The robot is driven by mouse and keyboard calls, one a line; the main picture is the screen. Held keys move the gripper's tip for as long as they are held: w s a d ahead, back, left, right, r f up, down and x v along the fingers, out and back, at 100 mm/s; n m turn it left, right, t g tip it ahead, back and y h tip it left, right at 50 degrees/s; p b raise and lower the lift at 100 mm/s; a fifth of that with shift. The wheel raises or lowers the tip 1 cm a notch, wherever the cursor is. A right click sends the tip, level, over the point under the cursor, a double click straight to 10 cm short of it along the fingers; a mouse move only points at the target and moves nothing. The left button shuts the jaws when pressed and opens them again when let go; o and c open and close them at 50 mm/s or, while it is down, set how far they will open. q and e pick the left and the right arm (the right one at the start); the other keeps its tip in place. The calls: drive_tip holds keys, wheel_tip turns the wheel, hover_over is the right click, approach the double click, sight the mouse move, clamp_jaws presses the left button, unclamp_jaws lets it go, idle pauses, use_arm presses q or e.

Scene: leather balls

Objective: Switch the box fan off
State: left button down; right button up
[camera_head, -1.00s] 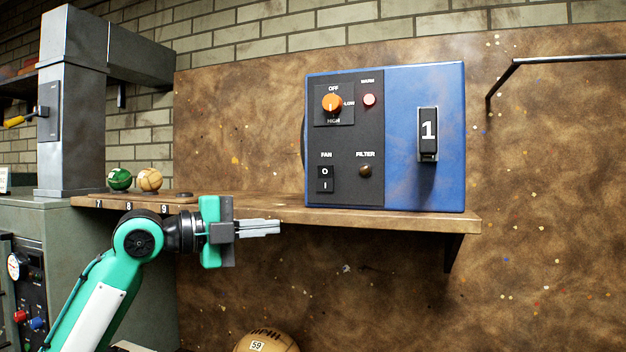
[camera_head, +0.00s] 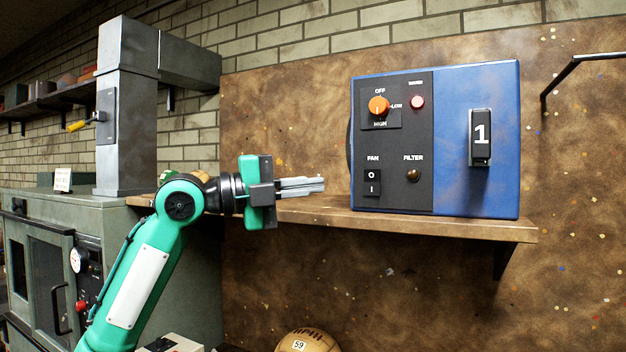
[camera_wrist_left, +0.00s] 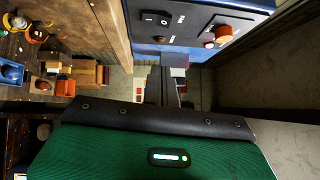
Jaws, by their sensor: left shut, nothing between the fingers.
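The blue box (camera_head: 500,140) with a black control panel stands on a wooden shelf. Its panel carries a black FAN rocker switch (camera_head: 371,183) marked O and I, an orange OFF/LOW/HIGH knob (camera_head: 378,105), a pale red lamp (camera_head: 417,102) and a dark FILTER button (camera_head: 413,175). My left gripper (camera_head: 322,185) is shut and empty, just left of the box at about the switch's height, apart from it in the head view. In the left wrist view the FAN switch (camera_wrist_left: 156,18) shows beyond the gripper fingers (camera_wrist_left: 163,88). My right gripper is not in view.
The shelf (camera_head: 440,226) runs under the box and my left wrist. A metal cabinet with a grey column (camera_head: 125,120) and yellow-handled lever (camera_head: 78,125) stands at left. A ball numbered 59 (camera_head: 315,342) lies below. A black bar (camera_head: 590,58) juts out at upper right.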

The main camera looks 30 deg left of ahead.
sight(378, 176)
use_arm(q)
drive_tip(key=p+x, duration=0.1)
drive_tip(key=x, duration=0.2)
drive_tip(key=p+x, duration=0.2)
drive_tip(key=x, duration=0.1)
drive_tip(key=w+a+p+x, duration=0.1)
drive_tip(key=x, duration=0.2)
drive_tip(key=shift+w+d+r, duration=0.2)
drive_tip(key=shift+w+r, duration=0.05)
drive_tip(key=shift+w, duration=0.05)
drive_tip(key=shift+w+a+p, duration=0.15)
drive_tip(key=shift+w+p, duration=0.3)
drive_tip(key=shift+w, duration=0.15)
drive_tip(key=shift+w+f, duration=0.15)
drive_tip(key=shift+w+r+p, duration=0.15)
drive_tip(key=shift+r+p, duration=0.15)
drive_tip(key=shift+p, duration=0.2)
drive_tip(key=shift+f, duration=0.2)
